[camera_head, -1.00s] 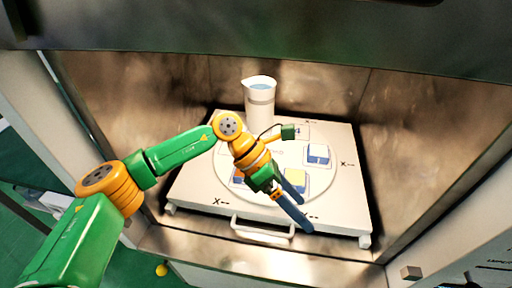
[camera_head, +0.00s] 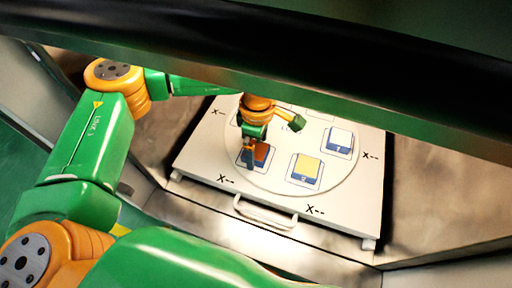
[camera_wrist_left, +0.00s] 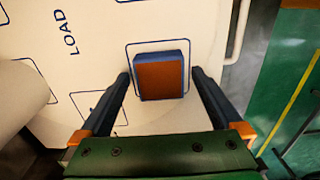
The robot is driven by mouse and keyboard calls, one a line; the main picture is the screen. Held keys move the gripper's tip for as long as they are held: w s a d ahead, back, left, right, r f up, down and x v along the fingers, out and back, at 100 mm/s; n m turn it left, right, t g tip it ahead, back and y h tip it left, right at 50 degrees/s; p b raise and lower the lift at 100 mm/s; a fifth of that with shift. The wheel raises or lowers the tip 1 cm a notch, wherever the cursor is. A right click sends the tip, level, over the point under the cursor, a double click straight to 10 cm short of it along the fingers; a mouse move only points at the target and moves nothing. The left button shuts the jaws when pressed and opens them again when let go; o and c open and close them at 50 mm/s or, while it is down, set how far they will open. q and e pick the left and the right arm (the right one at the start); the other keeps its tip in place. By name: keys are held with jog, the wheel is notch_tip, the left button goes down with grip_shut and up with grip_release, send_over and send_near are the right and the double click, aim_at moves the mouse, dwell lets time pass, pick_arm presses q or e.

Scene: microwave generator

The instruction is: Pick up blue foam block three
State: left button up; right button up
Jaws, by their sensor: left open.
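My left gripper (camera_head: 250,158) is open and points down over a foam block with an orange-brown top and blue sides (camera_head: 263,151). In the left wrist view this block (camera_wrist_left: 161,78) sits in a printed square between the two open fingers, with gaps on both sides. A yellow-topped block with blue sides (camera_head: 306,168) and a white-topped block with blue sides (camera_head: 340,140) sit in other outlined squares. I cannot read a number that tells which is block three. My right gripper is not in view.
The blocks rest on a white board (camera_head: 205,165) with a round disc and a front handle (camera_head: 265,213). Metal walls enclose it, and a dark edge (camera_head: 330,60) crosses above. A white rounded object (camera_wrist_left: 18,95) stands at the left wrist view's left edge.

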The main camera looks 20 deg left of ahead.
pick_arm(q)
jog(key=c, duration=1.2)
